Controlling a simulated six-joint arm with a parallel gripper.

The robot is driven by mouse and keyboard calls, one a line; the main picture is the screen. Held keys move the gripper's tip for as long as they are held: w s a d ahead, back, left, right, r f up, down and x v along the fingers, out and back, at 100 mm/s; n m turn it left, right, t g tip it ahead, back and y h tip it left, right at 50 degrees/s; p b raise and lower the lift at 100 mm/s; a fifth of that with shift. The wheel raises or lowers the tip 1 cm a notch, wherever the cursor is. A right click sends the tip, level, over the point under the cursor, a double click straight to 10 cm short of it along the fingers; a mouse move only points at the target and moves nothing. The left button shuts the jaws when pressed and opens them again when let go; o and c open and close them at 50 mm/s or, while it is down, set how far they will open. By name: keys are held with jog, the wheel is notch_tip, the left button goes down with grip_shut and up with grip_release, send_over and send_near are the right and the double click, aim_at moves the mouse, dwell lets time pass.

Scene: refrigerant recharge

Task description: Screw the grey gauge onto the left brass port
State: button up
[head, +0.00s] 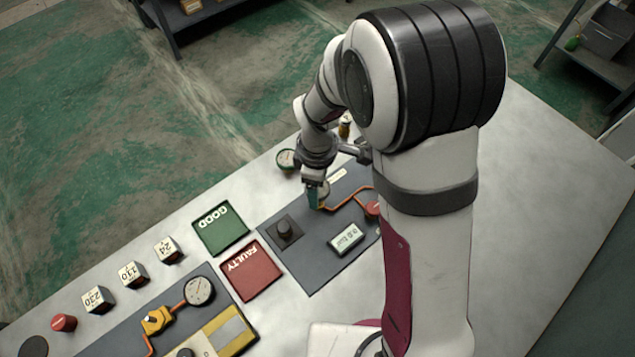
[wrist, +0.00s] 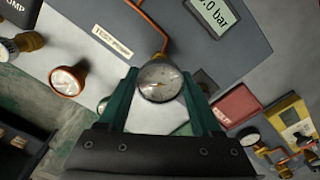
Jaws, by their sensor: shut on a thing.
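In the head view my gripper (head: 317,194) is low over the far part of the grey panel (head: 310,270). Brass fittings (wrist: 30,41) show at the left of the wrist view; I cannot tell which is the left port.
An orange-rimmed gauge (wrist: 68,82) lies nearby. A green-rimmed gauge (head: 286,159) stands just behind my gripper. The green GOOD mat (head: 221,237) and red FAULTY mat (head: 255,275) are bare. A yellow valve (head: 157,320) and another gauge (head: 199,290) are lower left.

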jog(key=shift+f, duration=0.6)
